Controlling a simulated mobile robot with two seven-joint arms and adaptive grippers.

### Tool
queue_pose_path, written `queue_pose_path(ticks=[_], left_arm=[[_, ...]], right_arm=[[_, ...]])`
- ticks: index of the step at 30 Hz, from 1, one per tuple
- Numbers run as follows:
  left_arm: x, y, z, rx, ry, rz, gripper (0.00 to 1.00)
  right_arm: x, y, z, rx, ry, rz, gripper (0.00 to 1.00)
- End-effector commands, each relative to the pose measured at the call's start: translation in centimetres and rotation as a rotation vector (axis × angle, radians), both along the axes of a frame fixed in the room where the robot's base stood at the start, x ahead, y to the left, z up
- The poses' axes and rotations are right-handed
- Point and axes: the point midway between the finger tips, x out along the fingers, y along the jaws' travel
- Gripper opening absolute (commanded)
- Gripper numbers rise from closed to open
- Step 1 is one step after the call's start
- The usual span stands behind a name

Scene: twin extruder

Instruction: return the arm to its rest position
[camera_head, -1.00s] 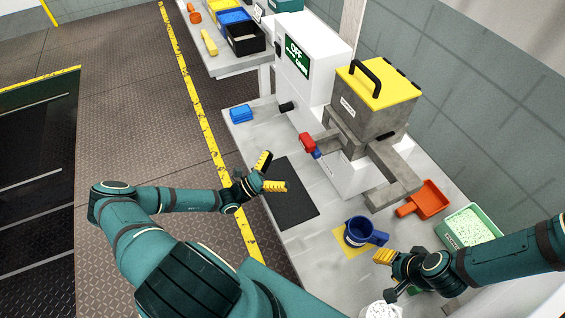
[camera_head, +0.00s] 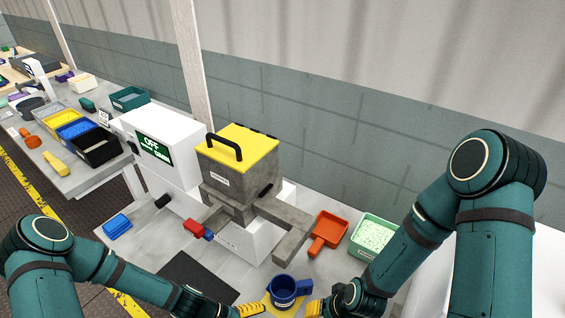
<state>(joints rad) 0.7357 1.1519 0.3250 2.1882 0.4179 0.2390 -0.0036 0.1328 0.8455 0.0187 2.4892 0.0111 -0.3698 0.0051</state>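My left arm comes in from the lower left, and its gripper (camera_head: 250,310) is at the bottom edge, left of the blue mug-like cup (camera_head: 283,290). Only one yellow finger shows clearly, so its opening cannot be told. My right arm comes in from the right, bent with its elbow high. Its gripper (camera_head: 316,307) is at the bottom edge, just right of the cup, with yellow finger parts showing and its opening unclear. The cup stands on a yellow square on the table (camera_head: 145,240). The lower parts of both grippers are cut off by the frame.
The extruder's white housing (camera_head: 165,125) shows OFF, beside a grey hopper with yellow lid (camera_head: 240,147). An orange scoop (camera_head: 328,230) and a green pellet bin (camera_head: 374,236) stand to the right. A blue stack (camera_head: 117,226) and dark mat (camera_head: 196,275) lie left.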

Motion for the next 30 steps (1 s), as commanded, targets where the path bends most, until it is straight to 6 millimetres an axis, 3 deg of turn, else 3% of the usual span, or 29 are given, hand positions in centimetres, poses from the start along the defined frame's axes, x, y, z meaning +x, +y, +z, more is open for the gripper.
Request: queue_pose_path(ticks=[5, 15, 30], left_arm=[[-0.8, 1.3, -0.5, 0.272, -0.244, -0.265, 1.0], [1.6, 2.1, 2.6, 0.523, -0.673, -0.534, 1.0], [1.9, 2.0, 3.2, 0.542, -0.726, -0.556, 1.0]], right_arm=[[-0.1, 0.0, -1.1, -0.001, 0.003, 0.002, 0.47], [-0.2, 0.1, -2.2, -0.001, 0.006, 0.004, 0.47], [-0.2, 0.1, -2.2, -0.002, 0.006, 0.005, 0.47]])
